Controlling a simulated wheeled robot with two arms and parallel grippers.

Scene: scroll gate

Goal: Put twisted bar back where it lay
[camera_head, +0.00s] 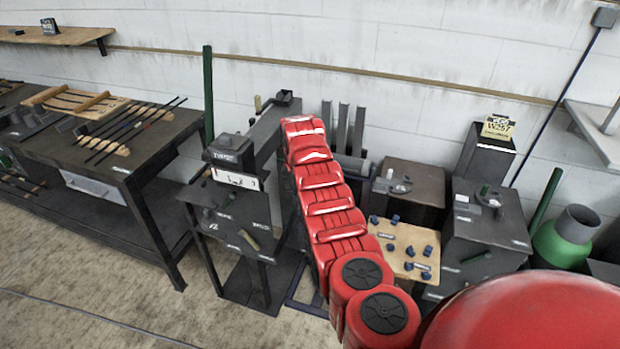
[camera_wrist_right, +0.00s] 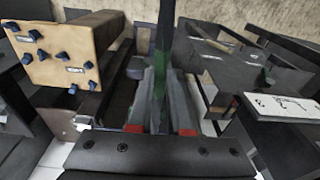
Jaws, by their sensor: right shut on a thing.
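My right arm reaches in from the lower right of the head view, and its red links hide its gripper there. In the right wrist view my right gripper (camera_wrist_right: 161,98) is shut on a dark, greenish narrow bar (camera_wrist_right: 165,45), which I take to be the twisted bar. The bar runs up between the two grey fingers to the top of the picture. Its twist is not clear, and its far end is cut off. The place where it lay cannot be made out. My left gripper is not in view.
A dark bench (camera_head: 110,150) with rods and wooden racks stands at the left. A small dark stand (camera_head: 225,215) is left of my arm. A tan board with blue knobs (camera_head: 405,250), dark boxes (camera_head: 485,225) and a green container (camera_head: 565,240) stand right.

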